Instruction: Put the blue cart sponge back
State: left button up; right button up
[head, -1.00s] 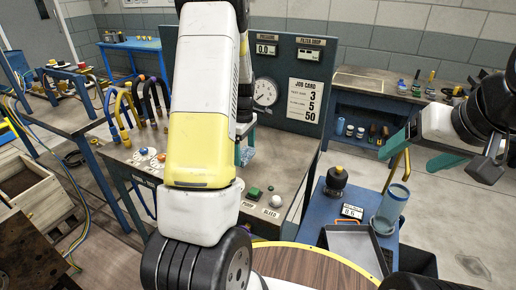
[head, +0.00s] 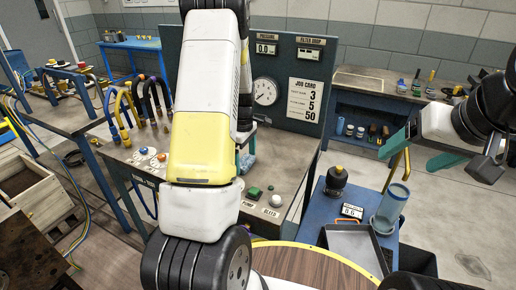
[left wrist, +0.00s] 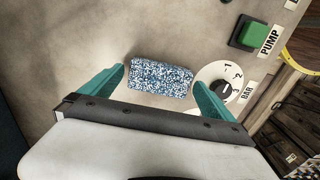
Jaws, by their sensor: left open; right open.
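The blue cart sponge (left wrist: 160,77) is a speckled blue and white block on the bench top in the left wrist view, beside the bar dial. In the head view only a small bluish part shows beside my left arm. My left gripper (left wrist: 158,80) is open, with one teal finger on each side of the sponge; I cannot tell whether they touch it. My right gripper (head: 424,150) is open and empty at the right, above the floor beyond the blue cart (head: 333,207). The cart carries a grey tray (head: 352,240).
The bench has a bar dial (left wrist: 223,87) and a green pump button (left wrist: 249,33) near the sponge. A gauge panel (head: 297,80) rises behind. A round wooden table (head: 310,270) is in front.

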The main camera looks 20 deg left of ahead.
aim_at(245, 161)
pick_arm(q)
notch_tip(245, 161, up, 12)
jog(key=f, duration=0.1)
jog(key=s+d+r+m+t+h, duration=0.25)
jog(key=s+d+r+m, duration=0.45)
jog(key=s+r, duration=0.45)
jog(key=s+d+r+m+t, duration=0.2)
jog(key=s+d+m, duration=0.1)
jog(key=s+m, duration=0.2)
jog(key=s+d+r+m+t, duration=0.1)
jog(key=s+d+r+m, duration=0.2)
jog(key=s+m, duration=0.2)
jog(key=shift+s+r+t, duration=0.15)
jog(key=shift+s+t, duration=0.2)
jog(key=shift+s, duration=0.85)
jog(key=shift+d, duration=0.1)
